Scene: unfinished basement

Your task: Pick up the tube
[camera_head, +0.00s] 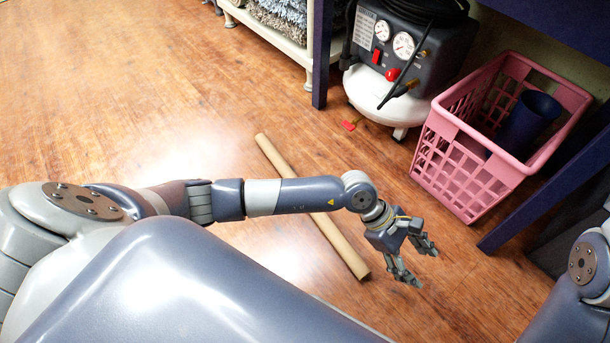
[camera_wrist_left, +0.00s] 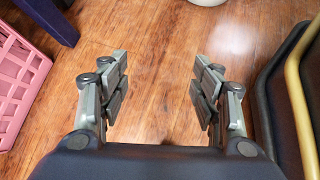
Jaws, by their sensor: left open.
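A long brown cardboard tube (camera_head: 342,246) lies flat on the wooden floor in the head view, slanting from upper left to lower right. My left forearm crosses in front of its middle and hides that part; both ends show. My left gripper (camera_head: 423,265) is to the right of the tube's near end, apart from it, and points away from it. In the left wrist view the left gripper (camera_wrist_left: 158,88) is open with only bare floor between its fingers. I cannot make out the tube in that view. My right gripper is not in view.
A pink basket (camera_head: 463,174) holding a dark blue cylinder (camera_head: 528,122) stands at the right. An air compressor (camera_head: 385,92) and dark table legs (camera_head: 321,55) stand at the back. A dark object with a yellow edge (camera_wrist_left: 298,85) is close on the wrist view's right. Floor left of the tube is clear.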

